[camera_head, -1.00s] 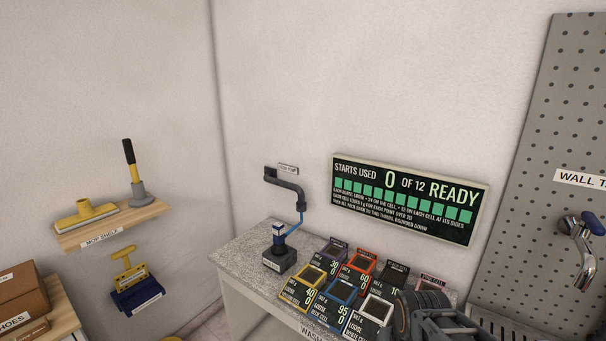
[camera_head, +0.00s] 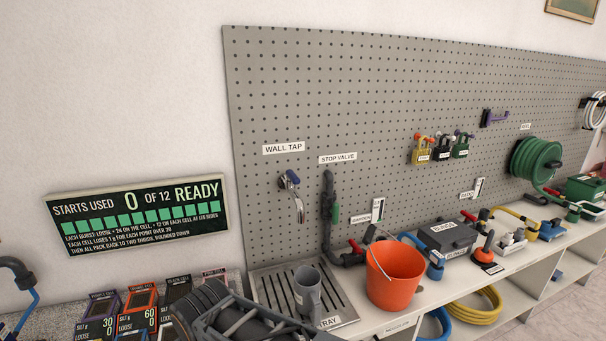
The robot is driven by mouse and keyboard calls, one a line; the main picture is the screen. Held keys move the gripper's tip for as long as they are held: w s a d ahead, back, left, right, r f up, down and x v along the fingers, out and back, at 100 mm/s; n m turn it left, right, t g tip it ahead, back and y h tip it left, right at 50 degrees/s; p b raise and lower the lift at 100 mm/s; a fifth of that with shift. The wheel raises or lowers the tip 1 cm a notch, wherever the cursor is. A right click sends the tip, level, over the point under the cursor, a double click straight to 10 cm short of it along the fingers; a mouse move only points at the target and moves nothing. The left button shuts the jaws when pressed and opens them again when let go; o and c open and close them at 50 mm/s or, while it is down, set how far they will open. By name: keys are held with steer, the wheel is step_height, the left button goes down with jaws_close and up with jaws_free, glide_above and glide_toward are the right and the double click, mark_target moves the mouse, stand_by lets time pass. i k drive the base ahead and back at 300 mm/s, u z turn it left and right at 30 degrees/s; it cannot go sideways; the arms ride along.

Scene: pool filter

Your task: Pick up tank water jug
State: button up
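A grey jug (camera_head: 308,292) stands upright on the slotted metal tray (camera_head: 342,308) below the wall tap.
An orange bucket (camera_head: 395,275) stands just right of the tray. The wall tap (camera_head: 292,190) hangs above the jug. Colored cell boxes (camera_head: 140,303) are at the lower left. A pump box (camera_head: 447,237) and a green hose reel (camera_head: 537,160) are farther right.

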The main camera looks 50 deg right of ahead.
mark_target(307, 279)
steer(key=z, duration=3.2)
steer(key=k, duration=0.85)
steer(key=u, duration=1.35)
steer(key=i, duration=0.4)
